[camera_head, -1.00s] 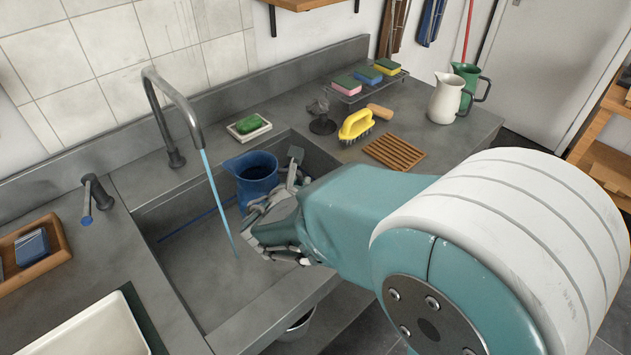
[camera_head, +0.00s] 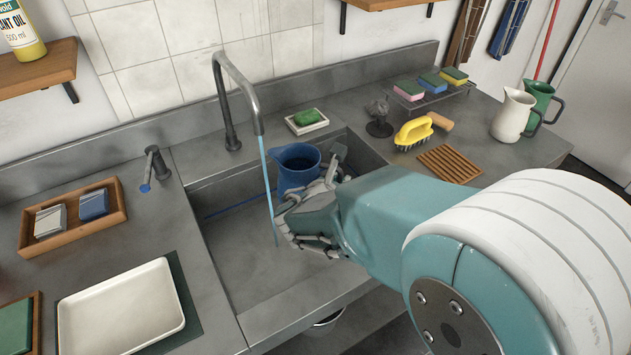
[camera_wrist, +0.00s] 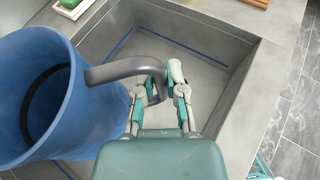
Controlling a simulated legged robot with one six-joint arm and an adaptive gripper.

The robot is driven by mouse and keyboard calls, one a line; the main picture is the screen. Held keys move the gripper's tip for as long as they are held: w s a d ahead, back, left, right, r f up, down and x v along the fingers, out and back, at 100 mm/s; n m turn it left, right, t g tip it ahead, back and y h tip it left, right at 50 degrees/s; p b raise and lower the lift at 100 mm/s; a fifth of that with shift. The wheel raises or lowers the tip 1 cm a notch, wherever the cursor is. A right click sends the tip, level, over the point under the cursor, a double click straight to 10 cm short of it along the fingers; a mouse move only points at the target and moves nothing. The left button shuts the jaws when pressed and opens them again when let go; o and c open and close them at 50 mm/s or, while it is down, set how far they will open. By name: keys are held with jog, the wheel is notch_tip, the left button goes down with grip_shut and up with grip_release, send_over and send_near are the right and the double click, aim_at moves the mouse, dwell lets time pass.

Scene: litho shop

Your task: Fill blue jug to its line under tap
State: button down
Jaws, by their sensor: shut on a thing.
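The blue jug (camera_head: 296,170) is upright over the sink, and its grey handle (camera_wrist: 125,69) shows in the wrist view. My gripper (camera_wrist: 166,88) is shut on that handle. The jug (camera_wrist: 100,115) stands to the left of the fingers there, with a dark line around its inside wall. The tap (camera_head: 226,95) arches over the sink, and a thin blue stream of water (camera_head: 270,205) falls from it. The stream passes along the jug's left edge and reaches the sink floor, outside the mouth. Any water in the jug cannot be made out.
The grey sink (camera_head: 235,270) has a blue line along its wall. A tap lever (camera_head: 153,165) stands to the left. A soap dish (camera_head: 306,126), yellow brush (camera_head: 413,133), wooden rack (camera_head: 449,164) and white jug (camera_head: 512,115) line the counter. A white tray (camera_head: 122,308) lies at left.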

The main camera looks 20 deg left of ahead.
aim_at(309, 165)
jog(key=shift+a, duration=4.2)
dwell(3.8)
